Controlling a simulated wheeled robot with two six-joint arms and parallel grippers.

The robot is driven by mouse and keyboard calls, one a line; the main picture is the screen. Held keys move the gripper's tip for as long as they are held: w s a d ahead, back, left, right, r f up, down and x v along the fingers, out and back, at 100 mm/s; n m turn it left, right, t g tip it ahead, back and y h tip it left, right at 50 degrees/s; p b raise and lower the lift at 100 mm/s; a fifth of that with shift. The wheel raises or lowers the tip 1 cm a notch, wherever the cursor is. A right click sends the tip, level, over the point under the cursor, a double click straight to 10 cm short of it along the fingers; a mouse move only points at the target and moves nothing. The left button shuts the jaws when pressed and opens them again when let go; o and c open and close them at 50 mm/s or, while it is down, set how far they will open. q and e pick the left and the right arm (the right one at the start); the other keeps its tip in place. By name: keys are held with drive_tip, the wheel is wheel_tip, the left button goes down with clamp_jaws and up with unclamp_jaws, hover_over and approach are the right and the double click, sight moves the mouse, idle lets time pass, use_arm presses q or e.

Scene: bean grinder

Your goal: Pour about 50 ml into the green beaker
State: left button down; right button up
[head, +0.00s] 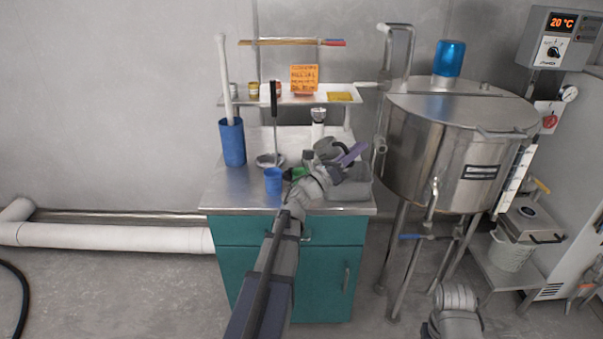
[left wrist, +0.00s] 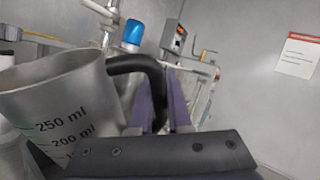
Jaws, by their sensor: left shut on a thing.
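My left gripper (head: 350,157), with purple fingers, is over the worktop of the teal cabinet. It is shut on the black handle of a grey measuring jug (head: 327,149). In the left wrist view the jug (left wrist: 62,100) shows 250 ml and 200 ml marks, and its handle runs between the purple fingers (left wrist: 165,95). The jug's contents are not visible. The green beaker (head: 298,173) is on the worktop, to the lower left of the jug, mostly hidden by my left arm. No stream of liquid shows. My right gripper is not in view.
A blue cup (head: 273,181) stands just left of the green beaker. A tall blue container (head: 232,143) holding a white rod is at the left. A grey tray (head: 350,190) lies at the right edge of the worktop. A large steel tank (head: 455,140) stands to the right.

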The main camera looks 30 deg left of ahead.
use_arm(q)
drive_tip(key=shift+d, duration=0.1)
idle(0.4)
drive_tip(key=w+d+f+m+g+p, duration=0.1)
drive_tip(key=d+f+m+g+p, duration=0.1)
drive_tip(key=d+f+m+g, duration=0.1)
drive_tip(key=shift+w+d+f+m+g+y, duration=0.15)
drive_tip(key=shift+w+f+m+g+y, duration=0.25)
drive_tip(key=shift+f+m, duration=0.7)
